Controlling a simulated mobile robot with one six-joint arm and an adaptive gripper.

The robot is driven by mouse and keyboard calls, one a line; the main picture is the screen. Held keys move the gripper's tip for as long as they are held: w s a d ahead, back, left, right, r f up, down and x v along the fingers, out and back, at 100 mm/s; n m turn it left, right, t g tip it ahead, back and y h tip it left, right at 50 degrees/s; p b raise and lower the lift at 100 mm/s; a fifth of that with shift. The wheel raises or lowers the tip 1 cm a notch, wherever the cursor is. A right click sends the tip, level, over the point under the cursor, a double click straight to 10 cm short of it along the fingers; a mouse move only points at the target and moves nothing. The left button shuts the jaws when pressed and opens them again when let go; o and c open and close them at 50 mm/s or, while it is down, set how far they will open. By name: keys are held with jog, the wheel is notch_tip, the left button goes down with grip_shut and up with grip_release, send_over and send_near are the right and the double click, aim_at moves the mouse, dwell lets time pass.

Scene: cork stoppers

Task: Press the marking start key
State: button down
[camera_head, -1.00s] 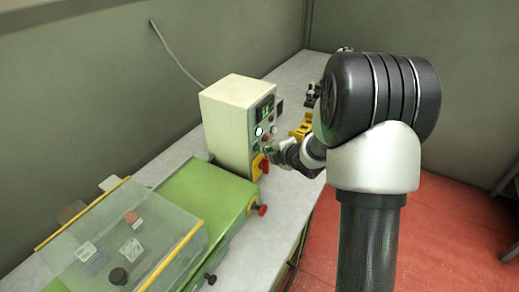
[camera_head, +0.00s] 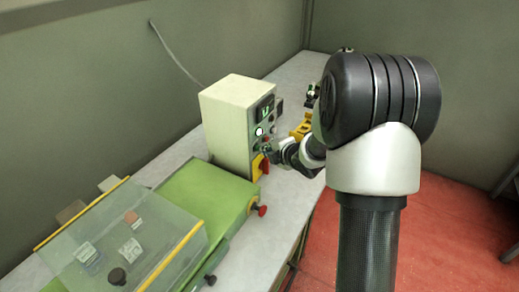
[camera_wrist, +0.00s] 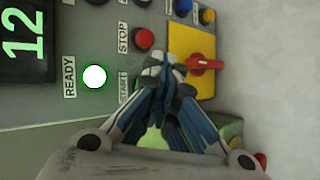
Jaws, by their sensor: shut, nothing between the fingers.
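The cream control box (camera_head: 228,122) stands on the bench, its panel facing my arm. In the wrist view the panel has a START label (camera_wrist: 123,86) beside my fingertips; the start key itself is hidden behind them. A red STOP button (camera_wrist: 144,38) sits just above. A lit white READY lamp (camera_wrist: 94,77) with a green glow is to the left. My gripper (camera_wrist: 167,69) is shut and empty, fingertips right at the panel by the START label. I cannot tell whether they touch the key. In the head view my gripper (camera_head: 269,148) is close to the panel front.
A red rotary switch (camera_wrist: 205,64) on a yellow plate is close right of my fingertips. A blue button (camera_wrist: 183,7) is above. The display (camera_wrist: 23,37) reads 12. A green machine (camera_head: 205,192) with a clear cover (camera_head: 110,235) stands in front of the box.

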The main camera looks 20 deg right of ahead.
jog(key=shift+s+d, duration=0.4)
jog(key=shift+s, duration=0.1)
jog(key=s+d, duration=0.1)
jog(key=s, duration=0.1)
jog(key=s+d, duration=0.2)
dwell(0.4)
jog(key=shift+r, duration=0.1)
dwell(1.1)
